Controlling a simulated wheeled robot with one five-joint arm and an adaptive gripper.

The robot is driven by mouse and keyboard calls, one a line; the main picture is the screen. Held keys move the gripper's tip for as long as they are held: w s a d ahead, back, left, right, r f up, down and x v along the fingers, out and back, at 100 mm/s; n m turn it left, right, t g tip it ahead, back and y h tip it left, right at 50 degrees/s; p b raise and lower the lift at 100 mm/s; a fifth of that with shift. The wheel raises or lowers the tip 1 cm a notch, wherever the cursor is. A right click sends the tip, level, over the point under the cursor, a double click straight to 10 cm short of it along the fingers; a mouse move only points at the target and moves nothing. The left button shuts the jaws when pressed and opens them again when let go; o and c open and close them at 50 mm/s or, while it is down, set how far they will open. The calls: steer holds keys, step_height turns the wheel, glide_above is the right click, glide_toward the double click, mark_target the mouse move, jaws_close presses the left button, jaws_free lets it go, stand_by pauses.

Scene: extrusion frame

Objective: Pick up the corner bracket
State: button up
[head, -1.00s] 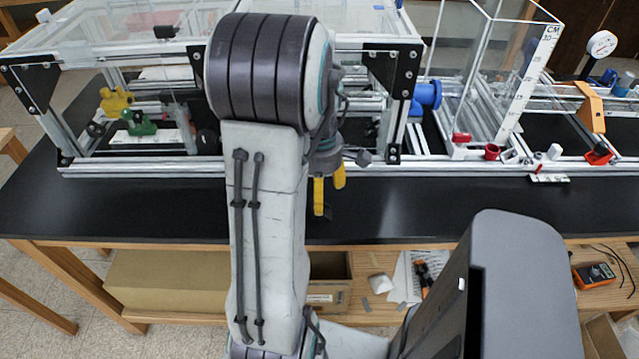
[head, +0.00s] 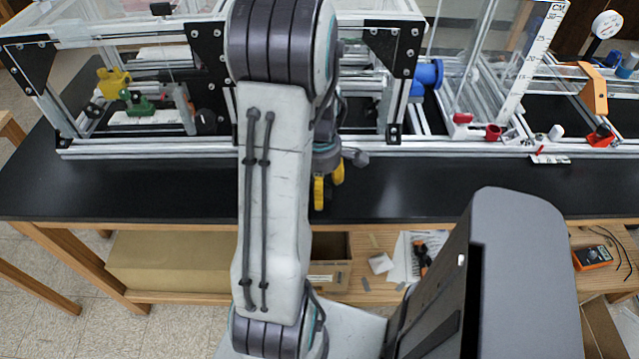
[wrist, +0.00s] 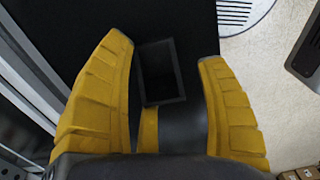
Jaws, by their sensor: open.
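My gripper (head: 328,188) has yellow fingers and hangs over the front strip of the black bench top, partly hidden by my arm in the head view. In the wrist view my gripper (wrist: 162,50) is open, with one finger on each side. A dark, square-edged piece (wrist: 162,72), which looks like the corner bracket, lies between the fingers against the black bench top. Clear gaps show beside it, and its lower end is hard to make out. I cannot make out this piece in the head view.
The aluminium extrusion frame (head: 150,151) stands behind my gripper, with black corner plates. The bench top (head: 450,190) is clear to the right. A lower wooden shelf holds a cardboard box (head: 170,262) and a multimeter (head: 592,258). A gauge (head: 606,24) stands at far right.

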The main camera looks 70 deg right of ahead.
jaws_close()
stand_by(0.5)
steer(key=shift+a, duration=0.1)
